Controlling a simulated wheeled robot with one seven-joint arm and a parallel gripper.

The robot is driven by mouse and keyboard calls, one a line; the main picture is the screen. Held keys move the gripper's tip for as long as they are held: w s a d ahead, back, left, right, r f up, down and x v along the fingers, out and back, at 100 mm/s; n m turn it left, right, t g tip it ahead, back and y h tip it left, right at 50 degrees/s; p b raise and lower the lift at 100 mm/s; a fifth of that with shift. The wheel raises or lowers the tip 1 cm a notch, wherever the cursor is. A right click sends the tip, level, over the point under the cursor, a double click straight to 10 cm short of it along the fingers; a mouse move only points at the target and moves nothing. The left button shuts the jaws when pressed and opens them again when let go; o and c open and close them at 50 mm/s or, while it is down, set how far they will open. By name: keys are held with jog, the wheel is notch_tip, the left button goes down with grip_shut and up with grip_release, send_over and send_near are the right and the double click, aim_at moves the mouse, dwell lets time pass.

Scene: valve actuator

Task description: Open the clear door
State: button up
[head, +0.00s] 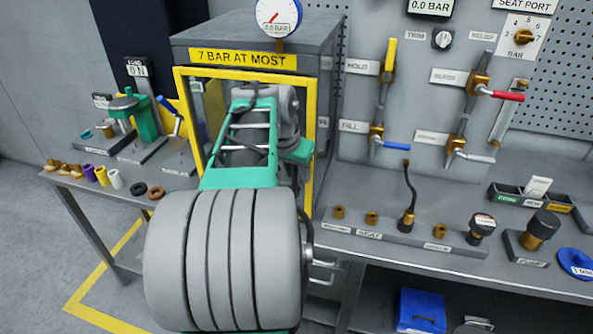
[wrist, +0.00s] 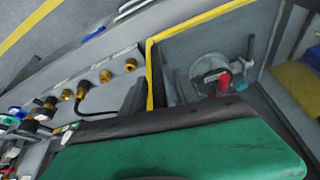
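The clear door is in a yellow frame (head: 312,110) on the front of a grey box under the sign "7 BAR AT MOST". My grey and green arm hides most of its middle in the head view. The frame's yellow edge (wrist: 150,75) also shows in the wrist view, with a grey round fitting (wrist: 210,68) and a red part beyond it. I cannot tell whether the door stands shut or ajar. My gripper (wrist: 185,135) shows as a large green body with a dark edge in the wrist view, close before the box. Its fingertips are not clear, so its opening cannot be judged.
The grey box (head: 250,32) stands on a bench. To its right are valves with red (head: 508,96) and blue (head: 397,145) handles on the wall panel, and a row of brass fittings (head: 372,218). A green press (head: 140,115) and small coloured parts stand at left.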

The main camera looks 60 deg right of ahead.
jog(key=shift+c, duration=0.2)
grip_shut()
dwell(1.1)
